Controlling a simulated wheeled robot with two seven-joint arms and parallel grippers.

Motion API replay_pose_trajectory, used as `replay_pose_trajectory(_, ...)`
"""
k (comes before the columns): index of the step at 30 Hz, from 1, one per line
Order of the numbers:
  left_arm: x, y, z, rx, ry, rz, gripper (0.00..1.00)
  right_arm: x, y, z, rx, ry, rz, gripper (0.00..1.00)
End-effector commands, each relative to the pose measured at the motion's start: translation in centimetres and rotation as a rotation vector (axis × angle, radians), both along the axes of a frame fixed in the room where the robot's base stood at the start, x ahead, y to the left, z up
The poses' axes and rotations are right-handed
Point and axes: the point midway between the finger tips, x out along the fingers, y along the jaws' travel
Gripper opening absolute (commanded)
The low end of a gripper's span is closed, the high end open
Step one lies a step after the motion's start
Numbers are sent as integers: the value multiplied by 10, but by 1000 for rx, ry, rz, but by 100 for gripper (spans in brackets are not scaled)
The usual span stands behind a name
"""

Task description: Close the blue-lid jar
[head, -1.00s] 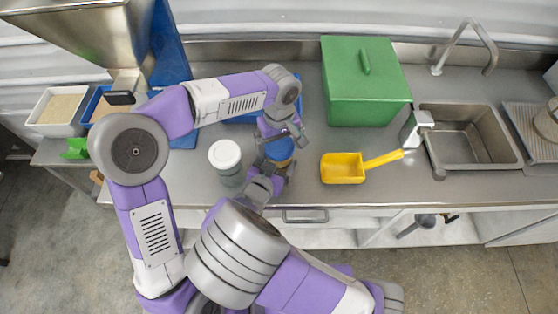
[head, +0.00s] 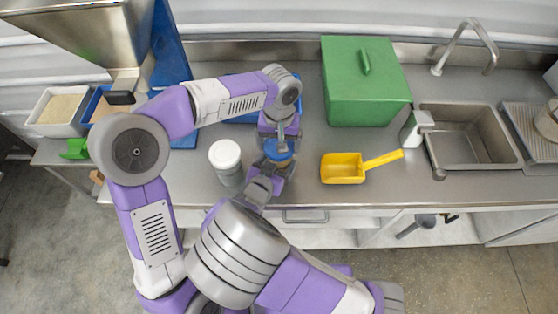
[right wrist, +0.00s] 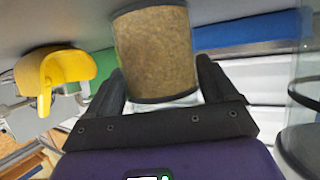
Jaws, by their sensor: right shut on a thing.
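The jar's blue lid (head: 277,153) shows in the head view between my two grippers, with most of the jar hidden below it. In the right wrist view the jar (right wrist: 155,52) is clear-walled with brown grainy contents, and its lid is not distinguishable. My right gripper (head: 271,172) comes from the near side and is shut on the jar body; its dark fingers (right wrist: 160,92) flank the jar in the wrist view. My left gripper (head: 279,139) is at the lid from the far side. Its fingertips are too hidden to tell their opening or contact.
A white-lidded jar (head: 226,160) stands close by on the left. A yellow scoop (head: 343,168) lies to the right. A green lidded bin (head: 366,90) stands behind, left of the sink (head: 465,135). A blue tray (head: 240,119) lies behind my left arm. Counter between jar and scoop is clear.

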Motion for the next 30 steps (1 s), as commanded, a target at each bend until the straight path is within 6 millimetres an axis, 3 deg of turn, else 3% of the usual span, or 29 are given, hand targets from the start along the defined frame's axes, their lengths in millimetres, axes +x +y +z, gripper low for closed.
replay_pose_trajectory(12,0,0,0,0,0,-814,53,0,0,0,0,-1,0,1)
replay_pose_trajectory(18,0,0,0,1,0,-1112,53,0,0,0,0,0,0,1)
replay_pose_trajectory(30,0,0,0,1,0,-1200,53,0,0,0,0,0,0,1)
